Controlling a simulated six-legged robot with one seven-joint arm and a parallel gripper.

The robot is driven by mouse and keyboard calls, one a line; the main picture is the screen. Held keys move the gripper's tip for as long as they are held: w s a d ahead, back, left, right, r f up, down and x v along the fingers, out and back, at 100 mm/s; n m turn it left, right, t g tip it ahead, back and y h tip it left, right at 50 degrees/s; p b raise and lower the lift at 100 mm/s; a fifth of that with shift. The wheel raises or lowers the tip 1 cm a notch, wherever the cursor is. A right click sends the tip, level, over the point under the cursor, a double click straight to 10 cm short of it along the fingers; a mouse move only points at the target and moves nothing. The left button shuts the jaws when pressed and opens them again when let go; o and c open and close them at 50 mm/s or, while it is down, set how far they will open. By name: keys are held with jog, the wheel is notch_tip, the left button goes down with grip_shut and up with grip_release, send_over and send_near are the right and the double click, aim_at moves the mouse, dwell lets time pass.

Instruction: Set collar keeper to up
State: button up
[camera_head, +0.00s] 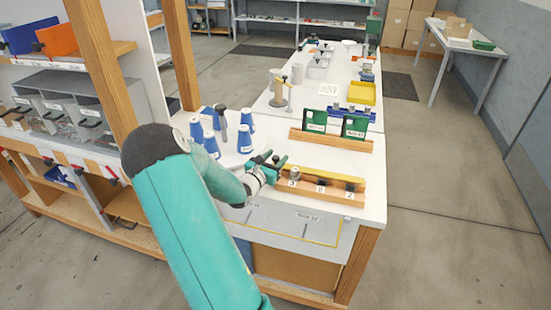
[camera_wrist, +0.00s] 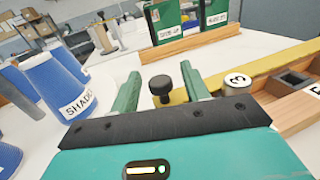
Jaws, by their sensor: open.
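My gripper (camera_head: 265,163) is at the left end of a wooden block (camera_head: 320,192) with a yellow bar (camera_head: 335,176) along its back. In the wrist view my gripper (camera_wrist: 163,82) is open and empty, its green fingers either side of a black knob (camera_wrist: 161,87). The knob stands upright on a yellow piece, and I see no finger touching it. I cannot tell for certain that this knob is the collar keeper; no label on it is readable. A pale round peg marked 3 (camera_wrist: 239,79) stands to the right of the fingers.
Several blue cones (camera_head: 245,138) stand left of my gripper; one in the wrist view (camera_wrist: 52,82) reads SHADE. Two green cards (camera_head: 315,121) stand in a wooden rail (camera_head: 330,141) behind the block. A blue rack and yellow tray (camera_head: 362,93) stand farther back. White tabletop is bare between rail and block.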

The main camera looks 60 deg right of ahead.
jog(key=shift+d, duration=0.15)
jog(key=c, duration=1)
